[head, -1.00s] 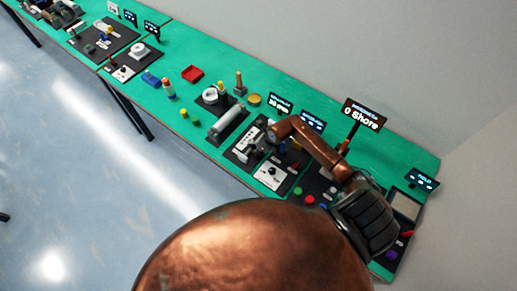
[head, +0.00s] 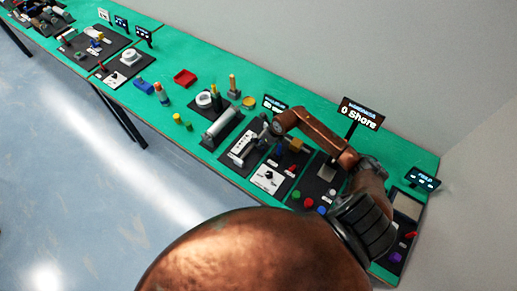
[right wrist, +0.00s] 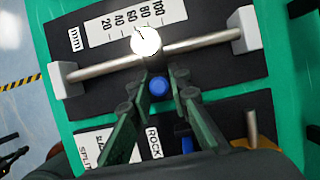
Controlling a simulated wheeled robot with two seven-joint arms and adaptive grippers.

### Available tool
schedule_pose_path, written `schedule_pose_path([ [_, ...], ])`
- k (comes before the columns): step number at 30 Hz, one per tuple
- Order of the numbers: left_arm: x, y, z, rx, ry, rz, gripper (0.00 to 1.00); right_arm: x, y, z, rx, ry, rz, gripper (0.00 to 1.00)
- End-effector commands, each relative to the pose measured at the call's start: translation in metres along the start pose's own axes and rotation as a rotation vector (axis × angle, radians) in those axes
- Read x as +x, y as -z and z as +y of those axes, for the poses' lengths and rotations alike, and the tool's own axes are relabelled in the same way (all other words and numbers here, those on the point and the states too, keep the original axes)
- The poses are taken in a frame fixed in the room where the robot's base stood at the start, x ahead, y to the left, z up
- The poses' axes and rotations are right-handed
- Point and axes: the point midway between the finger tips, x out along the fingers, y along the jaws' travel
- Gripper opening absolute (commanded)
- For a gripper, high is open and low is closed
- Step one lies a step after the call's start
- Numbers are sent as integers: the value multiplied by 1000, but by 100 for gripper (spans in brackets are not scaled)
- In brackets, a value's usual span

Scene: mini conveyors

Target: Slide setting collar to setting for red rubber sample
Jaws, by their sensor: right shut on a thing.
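In the right wrist view a metal rod (right wrist: 100,68) runs between two white end blocks on a black panel. A collar with a round white top (right wrist: 145,41) sits on the rod, beside a printed mm scale (right wrist: 112,24) marked 20 to 100, around the 60–80 marks. My right gripper (right wrist: 161,78) is shut on the collar from the near side, and its fingers partly hide the grip. A blue knob (right wrist: 158,86) shows between the fingers. In the head view my right gripper (head: 268,128) reaches the scale panel (head: 243,146). My left gripper is out of view.
A sign reading "0 Shore" (head: 361,114) stands behind my right arm. A rocker panel (head: 268,177) lies close in front of the rod. A grey cylinder (head: 222,123) and a red tray (head: 185,78) are to the left on the green bench.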

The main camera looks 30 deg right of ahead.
Motion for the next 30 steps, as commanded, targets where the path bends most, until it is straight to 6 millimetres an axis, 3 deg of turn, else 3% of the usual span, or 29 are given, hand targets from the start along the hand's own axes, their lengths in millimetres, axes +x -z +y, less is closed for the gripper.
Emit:
schedule_pose_path([
  [7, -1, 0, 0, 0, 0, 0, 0, 0, 1, 0, 1, -1, 3, 0],
  [8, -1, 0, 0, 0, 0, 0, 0, 0, 1, 0, 1, -1, 3, 19],
  [13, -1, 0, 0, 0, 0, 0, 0, 0, 1, 0, 1, -1, 3, 31],
  [23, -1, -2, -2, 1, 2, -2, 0, -3, 0, 0, 0, 0, 1, 31],
  [30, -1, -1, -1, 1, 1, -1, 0, -38, 1, -1, -2, 3, 2, 31],
])
